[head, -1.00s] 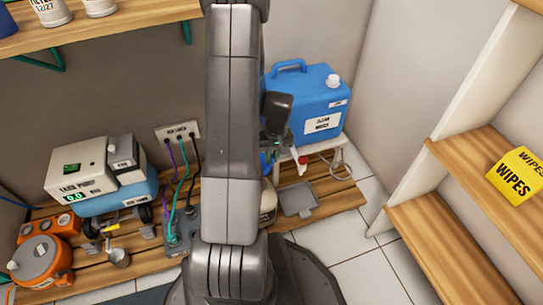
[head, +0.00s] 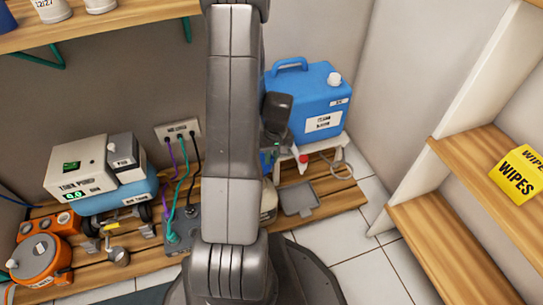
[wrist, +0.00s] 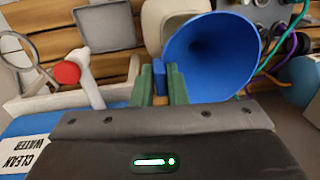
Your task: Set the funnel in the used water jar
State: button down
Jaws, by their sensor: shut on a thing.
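The blue funnel (wrist: 212,58) fills the upper middle of the wrist view, its wide mouth facing the camera. My gripper (wrist: 161,84) is shut on a small blue tab at the funnel's side, between green fingers. A pale, off-white container (wrist: 152,22) shows partly behind the funnel; it may be the used water jar, but no label on it is visible. In the head view a pale container (head: 268,203) is mostly hidden behind my arm.
The blue clean water tank (head: 305,105) stands on a white stand (head: 338,157), with a red-tipped tap (wrist: 67,73). A grey square tray (head: 299,199) lies on the wooden slats. Cables and a pump unit (head: 85,168) are at left. Wooden shelves (head: 445,235) stand at right.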

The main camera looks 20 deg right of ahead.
notch_tip(320, 180, down, 6)
jog(key=b, duration=0.4)
dwell(0.7)
jog(key=shift+f, duration=0.8)
dwell(0.4)
jog(key=c, duration=1.4)
grip_release()
jog(key=shift+o, duration=0.2)
jog(key=shift+r, duration=0.1)
notch_tip(320, 180, up, 14)
jog(key=d+p, duration=0.1)
jog(key=p, duration=0.4)
jog(key=shift+d+f+p, duration=0.2)
jog(key=shift+d+p, duration=0.05)
jog(key=shift+p, duration=0.15)
jog(key=shift+f, duration=0.1)
